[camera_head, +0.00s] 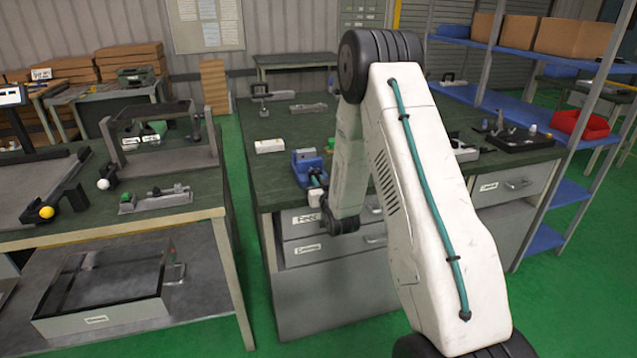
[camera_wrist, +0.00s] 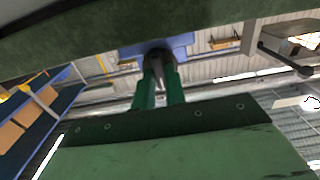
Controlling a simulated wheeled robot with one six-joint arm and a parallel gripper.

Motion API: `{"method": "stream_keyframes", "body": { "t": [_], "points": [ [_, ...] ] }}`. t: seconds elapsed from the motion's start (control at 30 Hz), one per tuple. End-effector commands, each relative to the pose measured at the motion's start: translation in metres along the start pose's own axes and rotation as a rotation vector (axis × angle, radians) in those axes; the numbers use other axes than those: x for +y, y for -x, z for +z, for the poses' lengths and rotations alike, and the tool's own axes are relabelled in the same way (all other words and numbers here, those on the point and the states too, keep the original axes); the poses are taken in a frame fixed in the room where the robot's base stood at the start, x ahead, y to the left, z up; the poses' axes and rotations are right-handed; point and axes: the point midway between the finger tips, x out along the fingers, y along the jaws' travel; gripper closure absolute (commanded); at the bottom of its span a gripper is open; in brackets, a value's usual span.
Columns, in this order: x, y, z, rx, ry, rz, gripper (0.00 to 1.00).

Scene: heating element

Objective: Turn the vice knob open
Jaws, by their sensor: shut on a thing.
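The blue vice (camera_head: 308,165) stands at the front edge of the green-topped workbench (camera_head: 262,182), left of my arm in the head view. In the wrist view, part of its blue body (camera_wrist: 184,41) shows beyond the fingertips. In the head view, my arm and the small scale hide most of the gripper and the grip.
Labelled drawers (camera_head: 305,249) lie below the vice. A dark tray (camera_head: 517,138) with small items is at the right. A second table (camera_head: 170,218) stands at the left, across a green floor gap.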

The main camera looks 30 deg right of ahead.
Motion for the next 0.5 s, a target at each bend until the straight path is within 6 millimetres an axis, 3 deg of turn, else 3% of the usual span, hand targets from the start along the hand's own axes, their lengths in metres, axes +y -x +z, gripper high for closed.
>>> {"method": "stream_keyframes", "body": {
  "t": [0.43, 0.47, 0.5],
  "points": [
    [-0.0003, 0.0006, 0.0014, -0.004, 0.009, -0.001, 1.0],
    [-0.0003, 0.0006, 0.0014, -0.004, 0.009, -0.001, 0.79],
    [-0.0003, 0.0006, 0.0013, -0.003, 0.009, -0.001, 0.68]
  ]
}}
